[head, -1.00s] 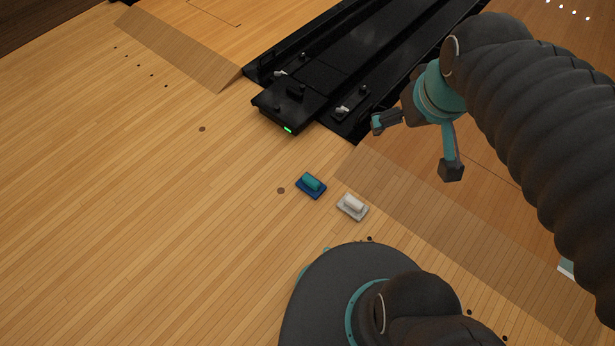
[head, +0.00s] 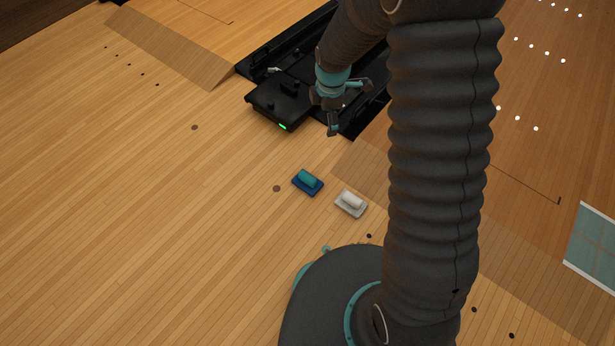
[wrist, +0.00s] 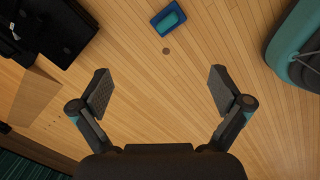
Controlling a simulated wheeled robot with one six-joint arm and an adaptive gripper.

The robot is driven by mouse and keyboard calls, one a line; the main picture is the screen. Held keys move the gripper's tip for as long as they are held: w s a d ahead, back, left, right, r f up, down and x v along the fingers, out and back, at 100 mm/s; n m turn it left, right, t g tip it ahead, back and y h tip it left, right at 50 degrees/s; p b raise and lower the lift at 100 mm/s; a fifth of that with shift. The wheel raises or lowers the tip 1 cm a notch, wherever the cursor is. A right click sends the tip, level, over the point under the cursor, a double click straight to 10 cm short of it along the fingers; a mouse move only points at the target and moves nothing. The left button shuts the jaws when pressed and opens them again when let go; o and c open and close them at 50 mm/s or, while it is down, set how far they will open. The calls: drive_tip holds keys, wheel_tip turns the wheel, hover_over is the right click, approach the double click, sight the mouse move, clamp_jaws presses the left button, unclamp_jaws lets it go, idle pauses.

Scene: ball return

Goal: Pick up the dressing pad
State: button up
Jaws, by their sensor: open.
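Two small padded pieces lie on the wooden floor, and I cannot tell by label which is the dressing pad. One is a white pad (head: 352,200) on a pale grey base. The other is a teal pad (head: 308,178) on a blue base, just left of and beyond the white one. The teal pad also shows at the top of the wrist view (wrist: 169,19), ahead of the fingers; the white one is not visible there. My gripper (head: 346,106) is open and empty, above the floor and beyond both pads. Its fingers are spread wide in the wrist view (wrist: 160,90).
A black ball-return unit (head: 283,100) with a green light stands behind the pads, close to my gripper in the head picture. A teal-and-white panel (head: 592,247) lies at the right. The floor left of the pads is clear.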

drive_tip(key=w+a+f+n+g+b, duration=0.15)
drive_tip(key=f+n, duration=0.25)
drive_tip(key=f, duration=0.6)
drive_tip(key=a+f+n, duration=0.3)
drive_tip(key=f, duration=0.6)
hover_over(308, 176)
wheel_tip(308, 176, down, 9)
drive_tip(key=shift+r+b, duration=0.2)
drive_tip(key=shift+b, duration=0.25)
drive_tip(key=shift+a+f+b, duration=0.1)
drive_tip(key=shift+f+b, duration=0.35)
drive_tip(key=shift+f, duration=2.6)
drive_tip(key=c, duration=1.2)
